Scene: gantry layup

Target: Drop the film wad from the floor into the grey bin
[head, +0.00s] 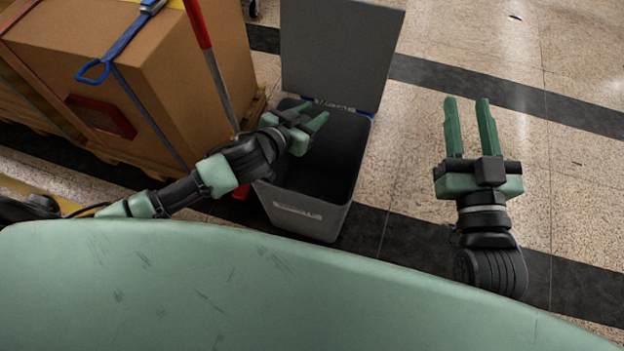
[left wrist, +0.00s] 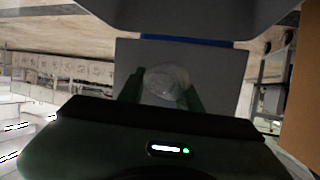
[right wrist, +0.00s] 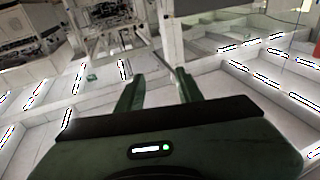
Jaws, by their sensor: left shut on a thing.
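The grey bin (head: 345,210) stands on the floor with its lid (head: 340,50) swung up at the back. My left gripper (head: 312,117) is over the bin's opening in the head view. In the left wrist view, the pale, translucent film wad (left wrist: 165,82) sits between the fingers of my left gripper (left wrist: 160,92), which is shut on it. The wad is hard to make out in the head view. My right gripper (head: 468,108) is open and empty, out to the right over the floor; its spread fingers also show in the right wrist view (right wrist: 158,90).
A large cardboard box (head: 180,75) with a blue strap stands on a wooden pallet left of the bin. A red and grey pole (head: 208,60) leans between box and bin. The floor right of the bin is clear.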

